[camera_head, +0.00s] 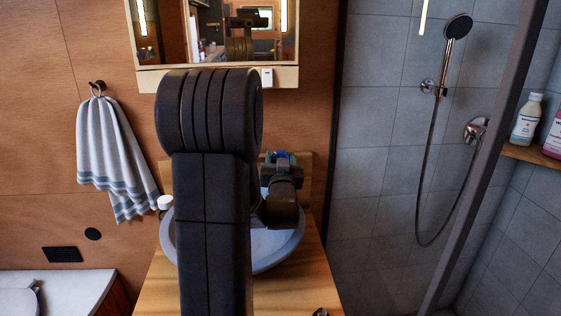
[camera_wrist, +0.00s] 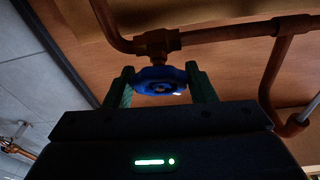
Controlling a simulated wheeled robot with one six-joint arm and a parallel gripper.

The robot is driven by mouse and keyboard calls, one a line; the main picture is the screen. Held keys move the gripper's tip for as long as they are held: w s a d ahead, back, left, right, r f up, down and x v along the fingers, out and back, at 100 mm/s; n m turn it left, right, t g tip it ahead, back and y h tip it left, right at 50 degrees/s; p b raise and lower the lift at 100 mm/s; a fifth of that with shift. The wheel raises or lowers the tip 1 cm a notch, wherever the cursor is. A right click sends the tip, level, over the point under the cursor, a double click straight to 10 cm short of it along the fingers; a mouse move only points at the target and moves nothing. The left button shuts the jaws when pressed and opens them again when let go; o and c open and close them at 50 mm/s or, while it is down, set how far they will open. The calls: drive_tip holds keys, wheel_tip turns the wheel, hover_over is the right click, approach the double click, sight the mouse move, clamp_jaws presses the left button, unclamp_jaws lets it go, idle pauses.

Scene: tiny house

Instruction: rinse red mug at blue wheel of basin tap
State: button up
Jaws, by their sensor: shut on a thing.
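The blue wheel (camera_wrist: 160,82) sits on a copper pipe fitting (camera_wrist: 157,42) of the tap in the wrist view. My gripper (camera_wrist: 160,80) is shut on the blue wheel, with one green finger on each side of it. In the head view a bit of the blue wheel (camera_head: 281,155) shows above my wrist, at the back of the basin. The grey round basin (camera_head: 285,250) is partly hidden behind my arm. I see no red mug in either view.
A mirror cabinet (camera_head: 215,75) hangs above the basin. A small white jar (camera_head: 165,202) stands by the basin's left side on the wooden counter (camera_head: 300,285). A striped towel (camera_head: 108,150) hangs at left. A shower with a dark frame post (camera_head: 485,160) is at right.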

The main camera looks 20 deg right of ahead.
drive_tip(key=o, duration=1)
drive_tip(key=shift+c, duration=0.2)
drive_tip(key=shift+s, duration=0.15)
drive_tip(key=b+v, duration=0.1)
drive_tip(key=v, duration=0.6)
drive_tip(key=shift+s+a+f, duration=0.1)
drive_tip(key=shift+a, duration=0.05)
drive_tip(key=p+x, duration=0.1)
drive_tip(key=x, duration=0.6)
drive_tip(key=shift+w+r, duration=0.2)
drive_tip(key=shift+w, duration=0.15)
drive_tip(key=shift+s+m+h+p, duration=0.1)
drive_tip(key=shift+m+h+p, duration=0.25)
drive_tip(key=shift+p, duration=0.25)
